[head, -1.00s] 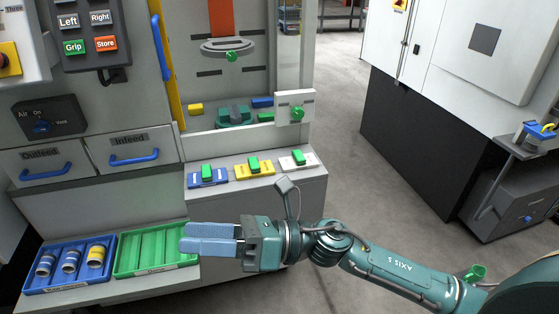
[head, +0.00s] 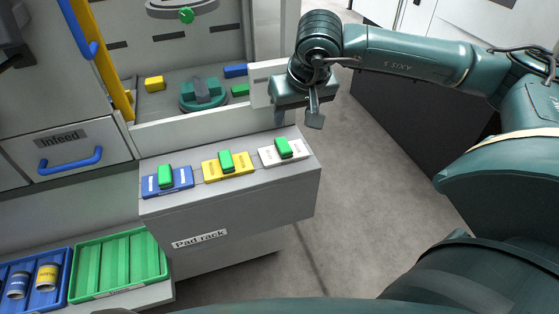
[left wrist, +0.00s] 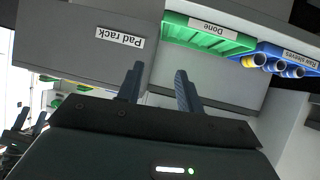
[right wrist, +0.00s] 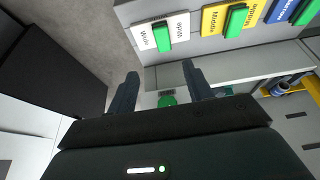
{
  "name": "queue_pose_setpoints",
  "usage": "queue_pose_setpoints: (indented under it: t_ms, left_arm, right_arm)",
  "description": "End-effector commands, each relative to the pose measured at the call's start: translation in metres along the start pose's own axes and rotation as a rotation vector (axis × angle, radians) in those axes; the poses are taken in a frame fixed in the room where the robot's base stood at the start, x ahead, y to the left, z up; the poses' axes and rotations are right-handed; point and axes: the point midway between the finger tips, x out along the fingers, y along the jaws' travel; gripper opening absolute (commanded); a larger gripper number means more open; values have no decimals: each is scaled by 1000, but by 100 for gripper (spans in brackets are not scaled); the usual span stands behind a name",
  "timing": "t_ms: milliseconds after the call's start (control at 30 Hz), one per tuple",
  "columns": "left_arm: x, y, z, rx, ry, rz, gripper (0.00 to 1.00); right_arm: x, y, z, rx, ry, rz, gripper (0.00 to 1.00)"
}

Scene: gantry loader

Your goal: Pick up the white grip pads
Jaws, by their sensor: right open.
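The white grip pads (head: 297,157) lie at the right end of the grey pad rack (head: 235,215), with a green block (head: 284,147) on top. My right gripper (head: 280,118) is just above and behind them in the head view, its fingers largely hidden by its body. In the right wrist view the open, empty right gripper (right wrist: 159,76) has its fingers apart, with the white pads (right wrist: 178,26) beyond the tips. My left gripper (left wrist: 160,88) is open and empty in the left wrist view, facing the rack's front; it is outside the head view.
Yellow pads (head: 211,171) and blue pads (head: 181,181), each with a green block, sit left of the white ones. A low wall (head: 195,125) stands behind the rack. A green tray (head: 120,262) and a blue tray (head: 35,262) with sleeves are lower left. Floor right of the rack is clear.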

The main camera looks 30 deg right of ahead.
Motion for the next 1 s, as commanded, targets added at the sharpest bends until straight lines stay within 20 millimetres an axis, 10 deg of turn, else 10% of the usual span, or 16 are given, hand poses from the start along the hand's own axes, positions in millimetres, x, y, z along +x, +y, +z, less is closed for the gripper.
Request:
queue_pose_setpoints:
  t_ms: [300,1000]
  left_arm:
    - [-1,-4,2,12,-12,-6,36]
    - [-2,-7,0,-6,-24,-24,36]
  right_arm:
    - [55,-2,1,1,-4,-3,51]
    - [115,-7,6,1,-3,-5,51]
